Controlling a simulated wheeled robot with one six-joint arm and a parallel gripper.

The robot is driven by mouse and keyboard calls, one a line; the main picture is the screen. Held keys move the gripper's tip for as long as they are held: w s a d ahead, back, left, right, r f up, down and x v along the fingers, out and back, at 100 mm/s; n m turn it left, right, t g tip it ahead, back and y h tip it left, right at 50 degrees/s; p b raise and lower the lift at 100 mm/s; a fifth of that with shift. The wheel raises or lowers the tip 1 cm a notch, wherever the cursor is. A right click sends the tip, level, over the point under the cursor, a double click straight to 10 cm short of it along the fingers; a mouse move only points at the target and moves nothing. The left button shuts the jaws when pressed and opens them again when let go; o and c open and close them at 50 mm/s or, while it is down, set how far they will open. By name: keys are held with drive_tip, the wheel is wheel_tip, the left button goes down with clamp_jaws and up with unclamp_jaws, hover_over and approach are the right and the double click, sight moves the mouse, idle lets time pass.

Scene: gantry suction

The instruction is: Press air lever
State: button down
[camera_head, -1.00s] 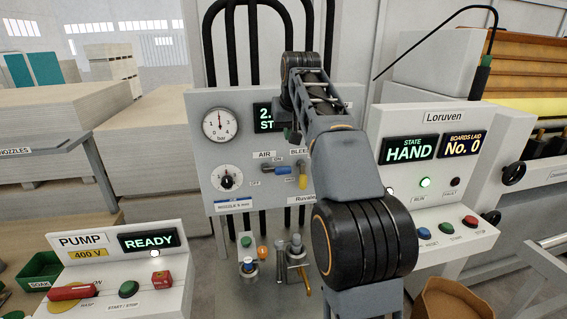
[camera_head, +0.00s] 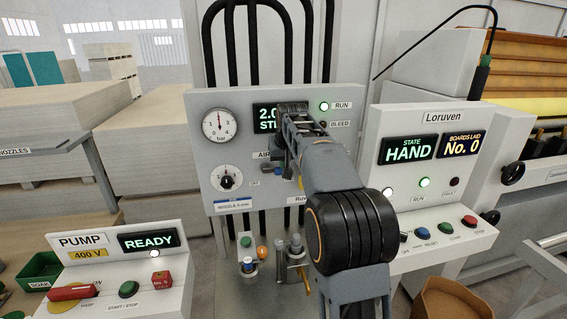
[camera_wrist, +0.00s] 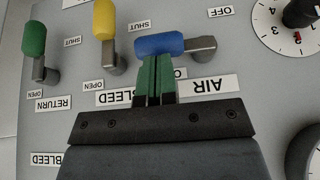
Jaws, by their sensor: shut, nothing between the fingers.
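The air lever (camera_wrist: 158,44) has a blue handle that lies sideways in the wrist view, with its grey pivot at the right end. The AIR label (camera_wrist: 208,87) reads upside down there. My gripper (camera_wrist: 157,60) is shut and empty, its green fingertips right at the edge of the blue handle. I cannot tell whether they touch it. In the head view my arm reaches to the grey panel (camera_head: 205,115) and hides most of the lever.
In the wrist view a yellow lever (camera_wrist: 104,18) and a green lever (camera_wrist: 34,38) stand to the left. A white dial (camera_wrist: 272,30) is at the upper right. In the head view a pressure gauge (camera_head: 221,125) and a pump box (camera_head: 100,262) are at the left.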

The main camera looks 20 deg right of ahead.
drive_tip(key=shift+w+f, duration=0.2)
drive_tip(key=shift+f, duration=0.3)
